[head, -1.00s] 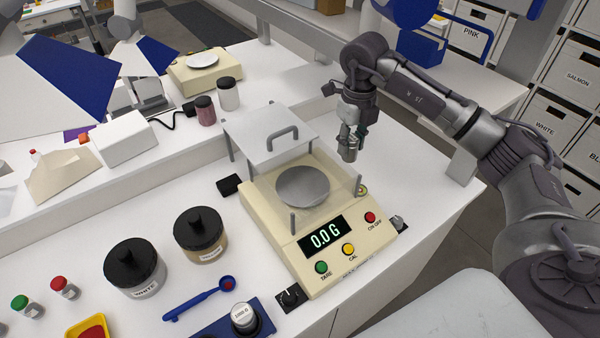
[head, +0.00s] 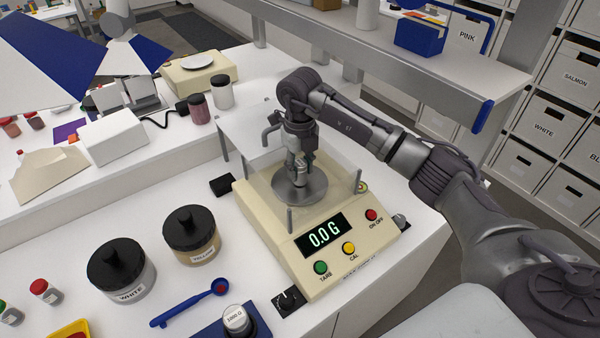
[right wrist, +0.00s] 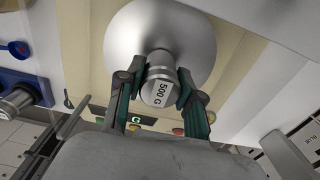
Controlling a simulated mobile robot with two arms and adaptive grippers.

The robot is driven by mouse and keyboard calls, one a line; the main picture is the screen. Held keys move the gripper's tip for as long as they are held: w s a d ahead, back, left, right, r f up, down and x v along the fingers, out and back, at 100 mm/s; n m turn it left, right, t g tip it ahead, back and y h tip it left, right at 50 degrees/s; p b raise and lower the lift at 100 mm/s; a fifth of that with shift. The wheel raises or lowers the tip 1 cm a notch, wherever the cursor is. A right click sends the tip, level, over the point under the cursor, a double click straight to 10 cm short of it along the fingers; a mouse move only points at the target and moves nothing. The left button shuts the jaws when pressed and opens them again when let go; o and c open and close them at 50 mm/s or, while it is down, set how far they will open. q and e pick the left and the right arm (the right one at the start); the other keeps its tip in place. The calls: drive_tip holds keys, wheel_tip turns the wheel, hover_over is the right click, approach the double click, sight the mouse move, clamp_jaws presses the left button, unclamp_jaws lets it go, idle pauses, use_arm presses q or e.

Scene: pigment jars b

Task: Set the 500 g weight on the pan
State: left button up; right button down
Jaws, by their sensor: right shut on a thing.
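My right gripper (head: 302,168) is over the round metal pan (head: 290,192) of the cream scale (head: 268,225). In the right wrist view its two green-edged fingers (right wrist: 160,92) are shut on a silver cylinder, the 500 g weight (right wrist: 160,90), labelled 500 G. The weight is over the pan (right wrist: 130,35); I cannot tell whether it touches. The scale's display (head: 322,236) reads 0.0 G. In the head view the gripper mostly hides the weight. My left gripper is not in view.
Clear shield panels stand around the pan, with a lid and handle (head: 271,127) behind it. A 1000 G weight (head: 236,320) is on a blue block at the front.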

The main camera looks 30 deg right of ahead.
sight(300, 162)
drive_tip(key=shift+w+f, duration=0.1)
drive_tip(key=c, duration=0.7)
unclamp_jaws()
drive_tip(key=shift+f, duration=0.15)
drive_tip(key=shift+c, duration=0.2)
drive_tip(key=shift+r, duration=0.3)
wheel_tip(300, 162, up, 6)
drive_tip(key=shift+f+b, duration=0.1)
drive_tip(key=shift+b, duration=1.1)
wheel_tip(300, 162, up, 5)
drive_tip(key=shift+f, duration=0.1)
drive_tip(key=shift+r, duration=0.6)
